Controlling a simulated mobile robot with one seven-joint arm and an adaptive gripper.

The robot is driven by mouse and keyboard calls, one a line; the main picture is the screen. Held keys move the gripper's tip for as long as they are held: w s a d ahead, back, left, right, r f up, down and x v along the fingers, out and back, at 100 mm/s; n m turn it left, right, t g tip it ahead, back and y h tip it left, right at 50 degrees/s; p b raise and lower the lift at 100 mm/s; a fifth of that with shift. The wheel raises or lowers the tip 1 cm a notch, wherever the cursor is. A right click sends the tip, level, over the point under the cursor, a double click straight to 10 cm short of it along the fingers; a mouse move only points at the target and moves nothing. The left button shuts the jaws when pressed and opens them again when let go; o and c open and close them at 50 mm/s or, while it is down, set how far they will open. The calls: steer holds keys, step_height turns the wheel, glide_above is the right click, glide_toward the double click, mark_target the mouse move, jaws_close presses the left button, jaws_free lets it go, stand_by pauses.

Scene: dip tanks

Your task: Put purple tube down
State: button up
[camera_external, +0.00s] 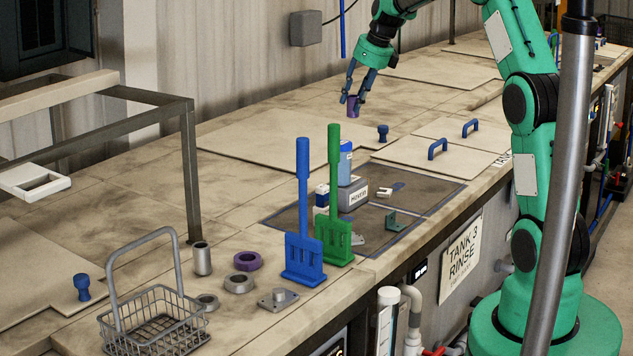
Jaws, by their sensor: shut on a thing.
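The purple tube (353,105) is a short upright cylinder between the fingertips of my gripper (357,98). My gripper points down, with its blue fingers closed around the tube. It is at the upper middle of the external view, over the pale tank covers at the back of the bench. I cannot tell whether the tube's lower end touches the surface or hangs just above it.
A blue knob (382,132) stands right of the tube. A blue paddle (302,215), a green paddle (334,200), a purple ring (248,261) and a wire basket (150,318) are front left. The surface left of the tube is clear.

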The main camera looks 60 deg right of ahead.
steer(key=s+d+m+h, duration=0.1)
steer(key=s+d+m, duration=0.2)
steer(key=s+d, duration=0.65)
step_height(320, 180, down, 23)
steer(key=w, duration=0.1)
steer(key=shift+w+d+r, duration=0.1)
steer(key=shift+w+d, duration=0.05)
steer(key=shift+w, duration=0.1)
steer(key=w+d, duration=0.3)
steer(key=w, duration=0.1)
steer(key=w+d+f+p, duration=0.1)
steer(key=w+d, duration=0.2)
steer(key=w, duration=0.1)
steer(key=w+d, duration=0.3)
steer(key=w, duration=0.1)
steer(key=shift+w+d+f+p, duration=0.2)
steer(key=shift+d+f+p, duration=0.05)
steer(key=shift+d+p, duration=0.1)
steer(key=shift+f, duration=1.75)
steer(key=shift+f, duration=0.1)
